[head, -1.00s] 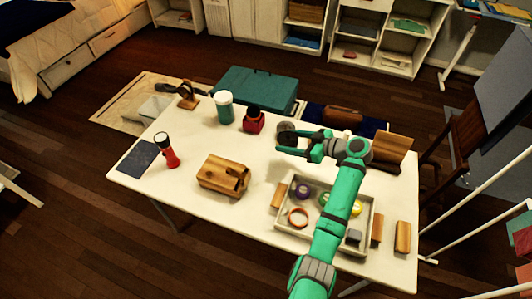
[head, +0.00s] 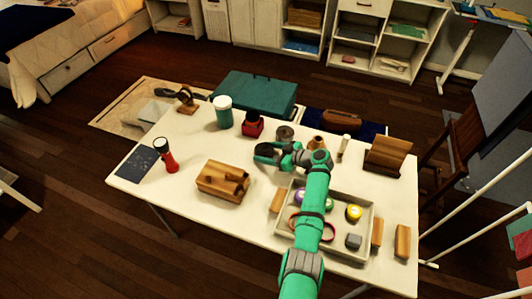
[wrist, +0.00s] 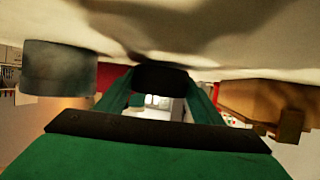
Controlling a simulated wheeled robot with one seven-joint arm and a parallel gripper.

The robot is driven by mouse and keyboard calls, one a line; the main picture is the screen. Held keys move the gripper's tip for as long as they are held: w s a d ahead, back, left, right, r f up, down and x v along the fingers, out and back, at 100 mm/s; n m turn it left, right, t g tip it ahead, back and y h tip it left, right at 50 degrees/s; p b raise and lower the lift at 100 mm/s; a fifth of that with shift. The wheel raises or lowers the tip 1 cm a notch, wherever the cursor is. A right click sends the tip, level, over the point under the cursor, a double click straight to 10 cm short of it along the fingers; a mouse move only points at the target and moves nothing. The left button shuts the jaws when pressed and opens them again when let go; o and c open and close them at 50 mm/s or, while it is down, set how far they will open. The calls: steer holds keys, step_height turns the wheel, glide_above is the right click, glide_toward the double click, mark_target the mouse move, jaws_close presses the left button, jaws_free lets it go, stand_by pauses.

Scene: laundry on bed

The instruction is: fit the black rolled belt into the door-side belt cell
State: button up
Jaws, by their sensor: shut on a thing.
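My gripper (head: 268,154) is shut on the black rolled belt (head: 264,148) and holds it over the middle of the white table, to the right of the wooden block. In the wrist view the dark belt (wrist: 160,78) sits between the green fingers. The wooden block (head: 212,188) with hollows in its top stands left of and nearer than my gripper; it also shows at the right of the wrist view (wrist: 262,98). I cannot tell which hollow, if any, is the door-side belt cell. The belt is clear of the block.
A tray (head: 367,222) with coloured rolls lies under my arm. The tabletop between block and gripper is clear.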

steer(key=shift+f, duration=0.2)
steer(key=shift+f, duration=0.1)
steer(key=o, duration=1.1)
steer(key=shift+o, duration=0.2)
